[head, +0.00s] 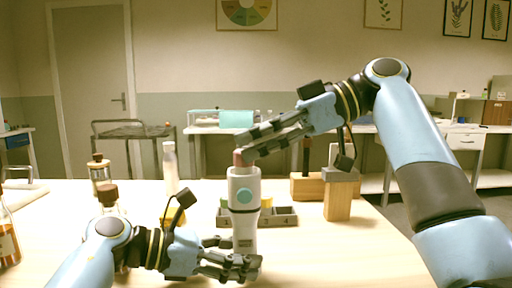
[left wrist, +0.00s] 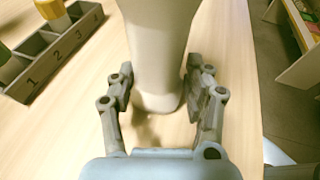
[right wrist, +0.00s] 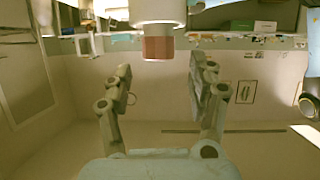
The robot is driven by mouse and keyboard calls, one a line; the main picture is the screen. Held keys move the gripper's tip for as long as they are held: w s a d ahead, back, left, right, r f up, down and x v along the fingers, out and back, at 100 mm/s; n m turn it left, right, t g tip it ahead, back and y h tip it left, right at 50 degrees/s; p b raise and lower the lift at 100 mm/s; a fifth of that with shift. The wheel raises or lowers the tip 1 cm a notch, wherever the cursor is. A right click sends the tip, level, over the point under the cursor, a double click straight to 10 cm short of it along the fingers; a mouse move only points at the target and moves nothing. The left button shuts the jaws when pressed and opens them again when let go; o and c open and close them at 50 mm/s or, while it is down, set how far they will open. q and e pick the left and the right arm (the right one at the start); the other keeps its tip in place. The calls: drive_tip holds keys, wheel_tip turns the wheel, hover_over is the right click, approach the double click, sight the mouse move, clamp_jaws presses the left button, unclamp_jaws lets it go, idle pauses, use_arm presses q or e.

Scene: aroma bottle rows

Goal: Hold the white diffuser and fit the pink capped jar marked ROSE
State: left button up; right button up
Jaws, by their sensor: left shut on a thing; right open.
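The white diffuser (head: 244,205), with a round teal spot on its front, stands upright above the table. My left gripper (head: 236,268) is shut on its lower part; the left wrist view shows a finger on each side of the white body (left wrist: 158,45). A pinkish-brown capped piece (head: 240,158) sits at the diffuser's top; it also shows in the right wrist view (right wrist: 158,46) against the white body. No ROSE marking can be read. My right gripper (head: 255,143) is open beside this top piece, with empty space between its fingers.
A grey numbered tray (head: 284,216) stands behind the diffuser, with yellow and green pieces in it. Wooden blocks (head: 337,198) stand to the right. A white bottle (head: 170,168) and brown-capped jars (head: 99,172) stand to the left. The table's front right is clear.

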drive_tip(key=shift+r, duration=2.65)
use_arm(q)
drive_tip(key=o, duration=0.9)
drive_tip(key=shift+o, duration=0.2)
